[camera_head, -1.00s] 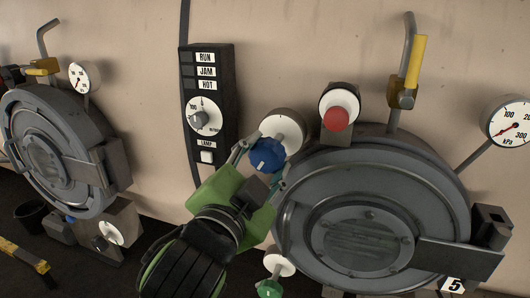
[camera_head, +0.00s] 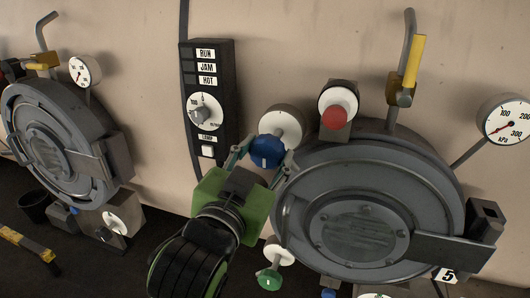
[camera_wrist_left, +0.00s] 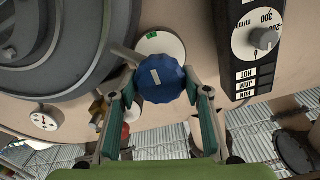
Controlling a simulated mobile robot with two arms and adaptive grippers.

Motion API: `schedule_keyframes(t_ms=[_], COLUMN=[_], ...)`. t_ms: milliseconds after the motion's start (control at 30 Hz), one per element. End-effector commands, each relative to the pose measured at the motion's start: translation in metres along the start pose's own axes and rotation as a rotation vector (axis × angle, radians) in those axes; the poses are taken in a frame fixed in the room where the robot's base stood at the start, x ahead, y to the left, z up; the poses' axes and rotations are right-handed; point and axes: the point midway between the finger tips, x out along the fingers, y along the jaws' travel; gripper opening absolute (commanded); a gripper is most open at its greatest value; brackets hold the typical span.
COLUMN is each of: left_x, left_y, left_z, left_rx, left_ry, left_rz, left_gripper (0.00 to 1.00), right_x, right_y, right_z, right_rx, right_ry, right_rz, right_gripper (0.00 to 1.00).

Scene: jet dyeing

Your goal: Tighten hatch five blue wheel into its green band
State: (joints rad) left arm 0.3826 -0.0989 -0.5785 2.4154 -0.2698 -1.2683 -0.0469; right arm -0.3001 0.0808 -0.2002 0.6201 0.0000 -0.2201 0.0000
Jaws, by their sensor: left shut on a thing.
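The blue wheel (camera_head: 266,151) of hatch five sits in front of a round white dial plate (camera_head: 281,124), up and to the left of the grey hatch (camera_head: 362,229). My left gripper (camera_head: 264,156) is shut on the wheel, one finger on each side. In the left wrist view the blue wheel (camera_wrist_left: 160,79) is between the fingertips and carries a pale mark on its face. There the white plate shows behind it with a small green band (camera_wrist_left: 152,35) near its upper left. Part of the plate is hidden by the wheel. My right gripper is not in view.
A red button (camera_head: 335,118) stands right of the wheel, with a yellow-handled lever (camera_head: 412,69) and a kPa gauge (camera_head: 506,119) farther right. A green wheel (camera_head: 269,280) is below. A black panel (camera_head: 207,95) is close on the left, and another hatch (camera_head: 62,145) is farther left.

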Motion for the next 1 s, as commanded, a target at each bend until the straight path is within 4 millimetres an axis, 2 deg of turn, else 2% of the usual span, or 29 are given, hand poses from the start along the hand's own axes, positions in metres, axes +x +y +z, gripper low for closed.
schedule_keyframes(t_ms=[33, 300, 333, 400, 767, 867, 1000], left_x=[-0.001, -0.001, -0.001, -0.001, 0.0, 0.0, 0.0], left_y=[-0.003, -0.003, -0.003, -0.002, -0.001, -0.003, -0.008], left_z=[-0.006, -0.006, -0.006, -0.006, -0.005, -0.012, -0.033], left_rx=[-0.003, -0.002, -0.002, -0.002, -0.001, -0.002, -0.002], left_ry=[0.016, 0.017, 0.017, 0.015, 0.009, 0.01, 0.014], left_rz=[-0.006, -0.006, -0.006, -0.006, -0.002, -0.002, -0.002], left_gripper=[0.23, 0.23, 0.49, 0.61, 0.61, 0.61, 0.61], right_x=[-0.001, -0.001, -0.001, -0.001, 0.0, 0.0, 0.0], right_y=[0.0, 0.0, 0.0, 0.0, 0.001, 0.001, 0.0], right_z=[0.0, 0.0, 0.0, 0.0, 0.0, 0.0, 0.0], right_rx=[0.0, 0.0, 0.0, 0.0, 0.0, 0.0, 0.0], right_ry=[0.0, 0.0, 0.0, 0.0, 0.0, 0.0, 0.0], right_rz=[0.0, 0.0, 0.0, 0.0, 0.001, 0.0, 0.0], right_gripper=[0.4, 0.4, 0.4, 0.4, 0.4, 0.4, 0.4])
